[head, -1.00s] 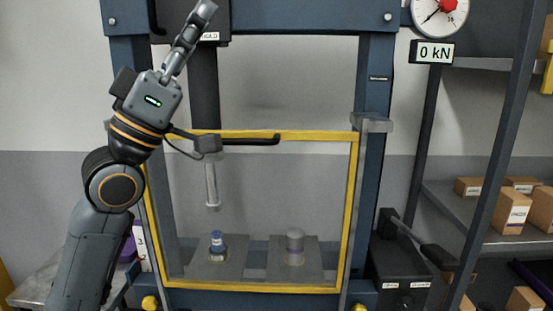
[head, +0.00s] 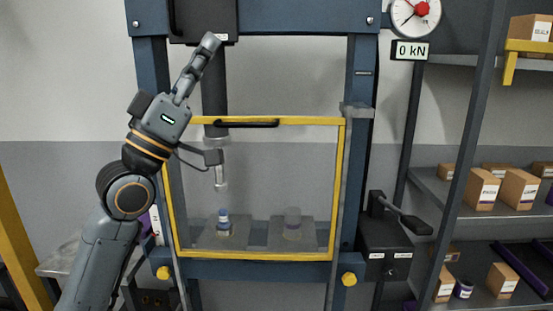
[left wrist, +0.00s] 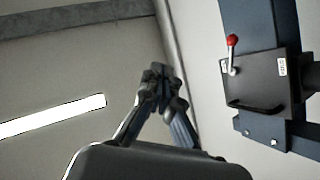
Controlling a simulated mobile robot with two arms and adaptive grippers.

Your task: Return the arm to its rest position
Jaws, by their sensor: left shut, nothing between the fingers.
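My left arm comes in from the left in the head view, raised in front of the press frame (head: 361,150). Its gripper (head: 211,42) points up and to the right, near the dark box at the top of the press. The fingers are together with nothing between them. In the left wrist view the gripper (left wrist: 160,72) points up toward the ceiling, its fingertips close together and clear of any object. My right gripper is not in view.
Shelves with boxes (head: 482,189) are at the right. A red-knobbed lever (left wrist: 232,42) shows in the wrist view.

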